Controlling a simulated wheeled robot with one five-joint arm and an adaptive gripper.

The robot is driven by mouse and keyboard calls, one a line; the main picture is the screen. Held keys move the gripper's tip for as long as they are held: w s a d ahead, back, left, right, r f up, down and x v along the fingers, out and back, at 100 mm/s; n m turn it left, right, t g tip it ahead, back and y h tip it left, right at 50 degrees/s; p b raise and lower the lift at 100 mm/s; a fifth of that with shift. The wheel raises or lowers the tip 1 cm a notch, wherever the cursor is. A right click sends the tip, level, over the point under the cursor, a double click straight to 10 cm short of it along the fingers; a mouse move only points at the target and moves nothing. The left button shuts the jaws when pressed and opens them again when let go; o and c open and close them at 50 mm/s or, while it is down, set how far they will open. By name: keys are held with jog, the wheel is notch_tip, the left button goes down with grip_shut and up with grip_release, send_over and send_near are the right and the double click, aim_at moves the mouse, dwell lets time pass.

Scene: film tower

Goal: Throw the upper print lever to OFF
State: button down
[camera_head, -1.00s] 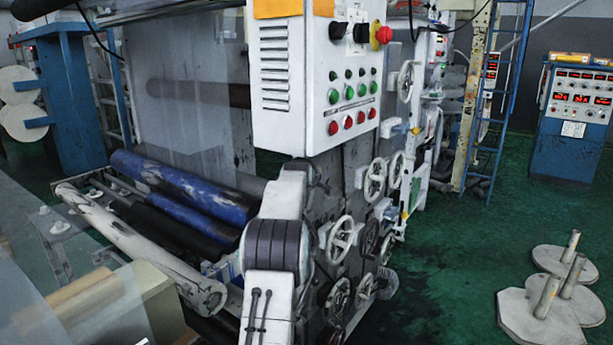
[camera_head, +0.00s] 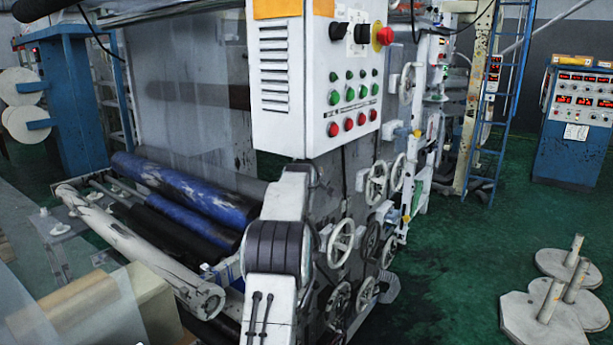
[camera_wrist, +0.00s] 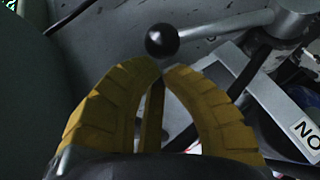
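In the wrist view a lever with a round black knob (camera_wrist: 162,40) on a bare metal rod (camera_wrist: 225,26) reaches in from the upper right. My gripper (camera_wrist: 162,68) has two yellow ribbed fingers with their tips almost together. It looks shut and empty. The knob shows just beyond the fingertips, and I cannot tell whether they touch it. A white label (camera_wrist: 305,134) at the right edge reads ON upside down. In the head view my gripper and the lever are hidden or cannot be made out.
The printing machine carries a white control box (camera_head: 310,80) and several handwheels (camera_head: 341,240). Blue rollers (camera_head: 185,190) lie left of my arm. Weighted stands (camera_head: 545,312) are on the green floor at right, with open floor between them and the machine.

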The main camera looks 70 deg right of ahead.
jog(key=v, duration=0.7)
jog(key=shift+a, duration=0.1)
dwell(1.3)
